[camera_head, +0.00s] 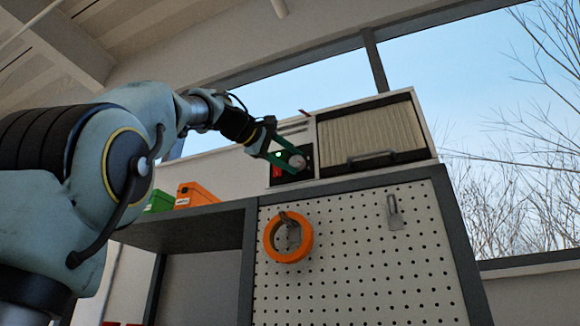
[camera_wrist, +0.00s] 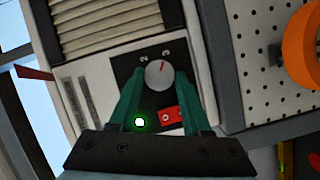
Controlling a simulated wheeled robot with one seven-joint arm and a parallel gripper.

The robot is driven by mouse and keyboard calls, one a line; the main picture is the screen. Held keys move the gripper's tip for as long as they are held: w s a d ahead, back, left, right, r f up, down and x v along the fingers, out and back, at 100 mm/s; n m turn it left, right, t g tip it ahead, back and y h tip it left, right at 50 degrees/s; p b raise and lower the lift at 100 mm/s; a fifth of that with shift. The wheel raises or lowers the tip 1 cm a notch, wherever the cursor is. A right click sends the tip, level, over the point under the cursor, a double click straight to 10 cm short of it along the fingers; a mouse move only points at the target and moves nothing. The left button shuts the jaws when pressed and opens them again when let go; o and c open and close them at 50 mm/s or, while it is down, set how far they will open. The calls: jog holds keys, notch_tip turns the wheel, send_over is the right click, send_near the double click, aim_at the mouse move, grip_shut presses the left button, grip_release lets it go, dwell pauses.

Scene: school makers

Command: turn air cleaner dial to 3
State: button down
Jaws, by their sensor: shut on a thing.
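The air cleaner (camera_head: 428,130) is a pale box with a pleated filter on top of a bench. Its round grey dial (camera_wrist: 159,74) sits on a black panel (camera_wrist: 150,50); it also shows in the head view (camera_head: 297,161). A red mark on the dial points toward the filter side, slightly right in the wrist view. The scale marks are too small to read. My gripper (camera_wrist: 158,78) has its green fingers on both sides of the dial and is shut on it. In the head view my gripper (camera_head: 288,157) reaches the panel from the left.
Beside the dial are a lit green lamp (camera_wrist: 139,122) and a red switch (camera_wrist: 170,115). The filter has a dark handle (camera_head: 372,156). Below, an orange tape roll (camera_head: 270,238) hangs on the pegboard (camera_head: 350,270). An orange box (camera_head: 194,195) and a green box (camera_head: 160,201) stand left.

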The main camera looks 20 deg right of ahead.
jog(key=shift+f, duration=0.1)
jog(key=shift+c, duration=1.8)
grip_release()
jog(key=b+v, duration=0.2)
jog(key=v, duration=0.8)
jog(key=shift+s+a, duration=0.25)
jog(key=shift+a, duration=0.1)
